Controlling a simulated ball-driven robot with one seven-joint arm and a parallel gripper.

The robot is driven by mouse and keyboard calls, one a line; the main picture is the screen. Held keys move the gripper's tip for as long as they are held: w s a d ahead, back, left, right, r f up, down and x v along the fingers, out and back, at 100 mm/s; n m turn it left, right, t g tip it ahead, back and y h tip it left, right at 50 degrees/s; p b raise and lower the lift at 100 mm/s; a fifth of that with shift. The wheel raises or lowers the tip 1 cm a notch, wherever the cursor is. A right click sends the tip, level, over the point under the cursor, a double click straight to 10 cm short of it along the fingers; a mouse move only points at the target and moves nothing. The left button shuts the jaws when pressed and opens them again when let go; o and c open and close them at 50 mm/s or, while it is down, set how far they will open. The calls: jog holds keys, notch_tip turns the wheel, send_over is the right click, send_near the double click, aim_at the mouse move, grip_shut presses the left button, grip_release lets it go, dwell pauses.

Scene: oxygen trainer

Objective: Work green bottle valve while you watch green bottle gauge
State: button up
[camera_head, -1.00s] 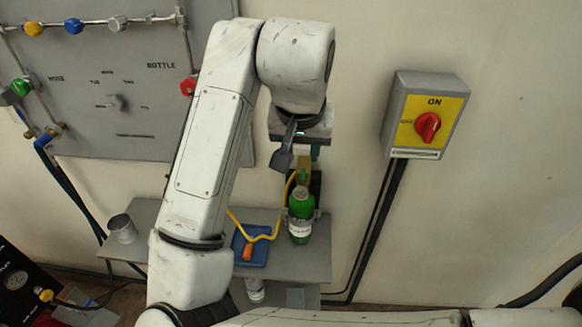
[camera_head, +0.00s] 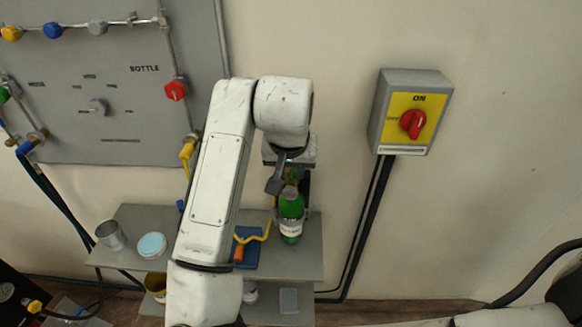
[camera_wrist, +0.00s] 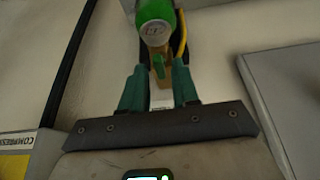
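The green bottle (camera_head: 290,228) stands upright on a grey shelf in the head view, with a pale label on its front. In the wrist view, part of the green bottle (camera_wrist: 155,10) shows at the top. Its gauge (camera_wrist: 154,33) appears as a round pale face; its reading is too small to tell. The green bottle valve (camera_wrist: 158,66) sits on a brass fitting just below the gauge in the picture. My gripper (camera_wrist: 159,88) has its two teal fingers apart, one on each side of the valve, with gaps visible. In the head view my wrist partly hides the valve.
The grey shelf (camera_head: 308,262) also holds a blue tray (camera_head: 250,258), a metal cup (camera_head: 110,235) and a round light-blue-topped container (camera_head: 152,245). A yellow hose (camera_head: 258,238) runs beside the bottle. A switch box (camera_head: 411,112) hangs on the wall at right.

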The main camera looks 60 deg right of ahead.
grip_shut()
jog(key=shift+m, duration=0.5)
jog(key=shift+o, duration=0.9)
grip_release()
jog(key=shift+r, duration=0.1)
jog(key=v, duration=1)
jog(key=shift+a+r, duration=0.15)
jog(key=shift+r, duration=0.2)
jog(key=shift+w, duration=0.1)
